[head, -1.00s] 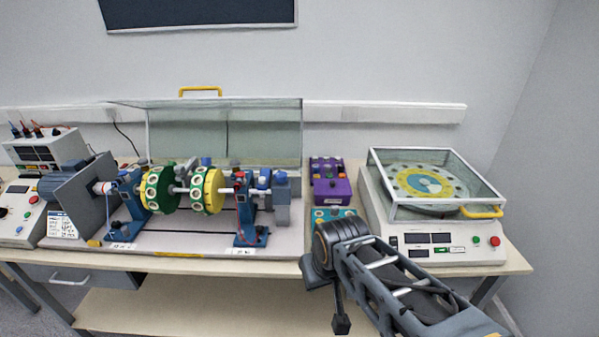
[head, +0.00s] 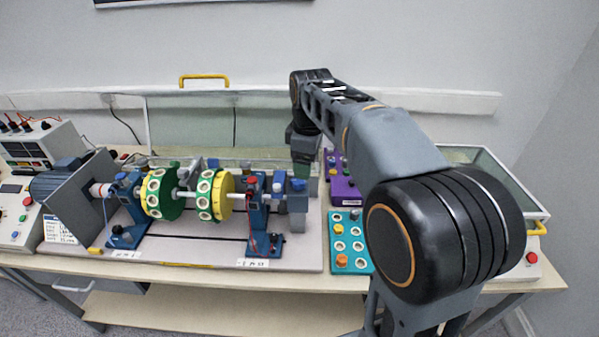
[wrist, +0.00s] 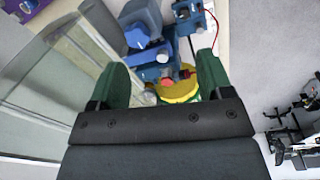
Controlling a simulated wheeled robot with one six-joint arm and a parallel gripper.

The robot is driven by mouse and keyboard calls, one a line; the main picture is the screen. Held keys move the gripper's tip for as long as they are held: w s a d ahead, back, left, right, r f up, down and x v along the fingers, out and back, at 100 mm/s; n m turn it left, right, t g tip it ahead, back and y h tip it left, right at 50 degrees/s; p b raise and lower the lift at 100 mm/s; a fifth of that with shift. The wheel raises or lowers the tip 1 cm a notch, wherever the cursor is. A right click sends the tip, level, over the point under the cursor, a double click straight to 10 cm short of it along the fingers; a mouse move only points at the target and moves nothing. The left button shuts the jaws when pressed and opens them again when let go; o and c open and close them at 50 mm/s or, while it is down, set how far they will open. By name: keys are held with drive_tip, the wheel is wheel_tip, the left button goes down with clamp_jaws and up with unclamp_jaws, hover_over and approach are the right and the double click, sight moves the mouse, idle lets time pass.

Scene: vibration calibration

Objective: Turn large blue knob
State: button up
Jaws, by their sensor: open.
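The shaft rig's right end carries blue parts. One blue knob-like piece (head: 297,186) sits on top of the grey end block. In the wrist view a blue knob (wrist: 137,36) shows beyond the fingertips, beside a blue clamp block (wrist: 152,55). I cannot tell for certain which is the large blue knob. My gripper (wrist: 163,75) has two green fingers spread apart with nothing between them. In the head view my gripper (head: 303,170) points down just above and behind the right end of the rig, apart from the blue piece as far as I can see.
Green and yellow discs (head: 212,195) sit on the shaft left of my gripper. A clear raised cover with a yellow handle (head: 204,77) stands behind. A purple box (head: 343,188) and teal tray (head: 347,226) lie to the right. My arm hides much of the right-hand machine.

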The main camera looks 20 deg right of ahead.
sight(298, 183)
drive_tip(key=w+r+n+g, duration=0.1)
drive_tip(key=w+r+n, duration=0.1)
drive_tip(key=w+n, duration=0.4)
drive_tip(key=f, duration=1.3)
drive_tip(key=shift+w+d+f+p, duration=0.15)
drive_tip(key=shift+w+p, duration=0.2)
drive_tip(key=shift+c, duration=0.5)
drive_tip(key=c, duration=0.8)
drive_tip(key=shift+m, duration=0.3)
